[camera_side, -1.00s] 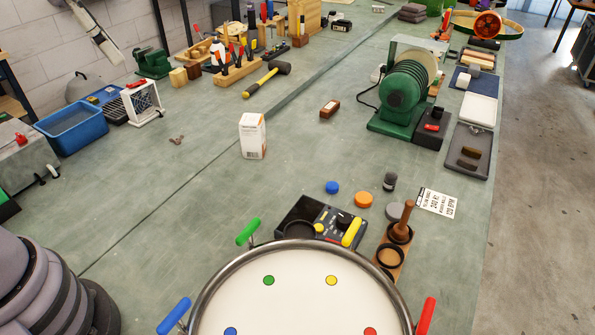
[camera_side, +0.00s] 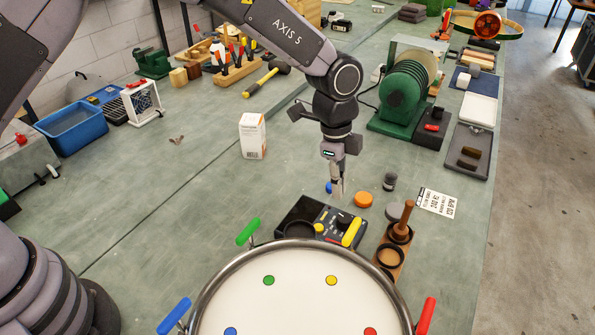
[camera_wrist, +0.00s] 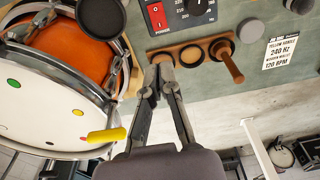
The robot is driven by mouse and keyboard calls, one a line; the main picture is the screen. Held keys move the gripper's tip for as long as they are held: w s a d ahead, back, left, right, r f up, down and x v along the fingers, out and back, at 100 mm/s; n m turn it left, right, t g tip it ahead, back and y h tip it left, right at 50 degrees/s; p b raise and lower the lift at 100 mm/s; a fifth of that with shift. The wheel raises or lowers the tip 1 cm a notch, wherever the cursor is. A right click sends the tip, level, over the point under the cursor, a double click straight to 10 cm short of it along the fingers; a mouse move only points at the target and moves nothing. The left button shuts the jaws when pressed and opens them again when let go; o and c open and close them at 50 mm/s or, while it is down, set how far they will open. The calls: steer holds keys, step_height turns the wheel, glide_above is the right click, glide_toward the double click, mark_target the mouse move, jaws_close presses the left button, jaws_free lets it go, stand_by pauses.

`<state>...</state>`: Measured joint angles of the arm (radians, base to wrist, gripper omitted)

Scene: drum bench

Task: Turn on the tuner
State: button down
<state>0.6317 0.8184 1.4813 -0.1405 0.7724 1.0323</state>
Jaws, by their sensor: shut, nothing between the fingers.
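The tuner (camera_side: 327,212) is a black box with dials, standing behind the drum in the side view. The wrist view shows its panel at the top, with a red rocker switch (camera_wrist: 157,16) marked POWER and a black dial (camera_wrist: 197,8) beside it. Which way the switch is set I cannot tell. My gripper (camera_side: 338,190) is shut and empty, pointing down above and behind the tuner's right side in the side view. In the wrist view my fingertips (camera_wrist: 160,76) are apart from the switch, with a wooden stand between them in the picture.
The drum (camera_side: 300,295) has a white head and coloured handles, close in front of the tuner. A wooden stand (camera_side: 385,270) with dark rings and an upright wooden mallet (camera_side: 407,213) is to its right. A printed card (camera_side: 436,202) and an orange disc (camera_side: 363,200) lie nearby.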

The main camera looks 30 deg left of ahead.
steer(key=shift+f, duration=0.1)
steer(key=f, duration=0.4)
steer(key=d+f, duration=0.1)
steer(key=f, duration=0.9)
steer(key=shift+d, duration=0.4)
steer(key=shift+f, duration=0.25)
steer(key=shift+a+r, duration=0.4)
steer(key=shift+a, duration=0.25)
